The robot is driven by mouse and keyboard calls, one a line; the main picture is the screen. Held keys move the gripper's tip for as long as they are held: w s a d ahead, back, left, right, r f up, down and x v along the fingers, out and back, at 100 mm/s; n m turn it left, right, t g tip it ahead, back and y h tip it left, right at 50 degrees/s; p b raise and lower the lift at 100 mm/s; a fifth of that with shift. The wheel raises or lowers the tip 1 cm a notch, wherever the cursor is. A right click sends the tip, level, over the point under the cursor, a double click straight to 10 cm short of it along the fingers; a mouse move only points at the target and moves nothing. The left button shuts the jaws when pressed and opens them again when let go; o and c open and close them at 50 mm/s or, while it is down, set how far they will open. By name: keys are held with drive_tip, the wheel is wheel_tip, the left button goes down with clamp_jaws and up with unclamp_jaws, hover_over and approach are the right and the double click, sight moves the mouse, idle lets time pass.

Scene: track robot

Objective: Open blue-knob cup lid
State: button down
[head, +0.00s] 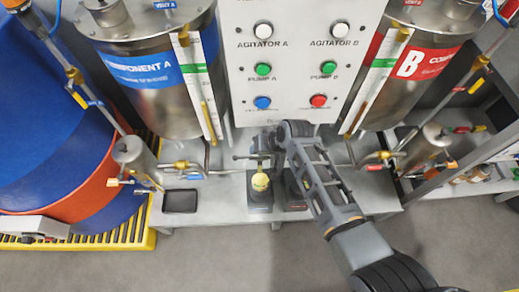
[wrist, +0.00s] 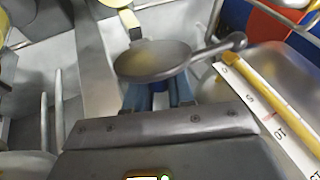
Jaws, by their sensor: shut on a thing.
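A dark grey round lid (wrist: 152,60) with a handle-like arm reaching to its right shows in the wrist view. My gripper (wrist: 160,97) is at its near edge, with two bluish fingers shut on a small blue knob (wrist: 160,87) between them. The lid hides the fingertips in part. In the head view my gripper (head: 266,142) is above the bench, just over a small stand with a yellow cup-like piece (head: 260,181). A thin dark bar shows just above this piece. I cannot tell whether the lid is lifted from its cup.
The white control panel (head: 290,82) stands close behind the gripper. Steel tanks A (head: 150,75) and B (head: 410,70) flank it, with pipes and valves below. A black tray (head: 181,201) lies on the bench (head: 222,205) at left. A printed scale (wrist: 275,115) is close at right in the wrist view.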

drive_tip(key=shift+w+r, duration=0.2)
drive_tip(key=c, duration=1.2)
unclamp_jaws()
drive_tip(key=shift+c, duration=0.2)
drive_tip(key=shift+o, duration=1.2)
drive_tip(key=shift+s+f, duration=0.1)
drive_tip(key=shift+p+v, duration=0.5)
drive_tip(key=shift+v, duration=3.4)
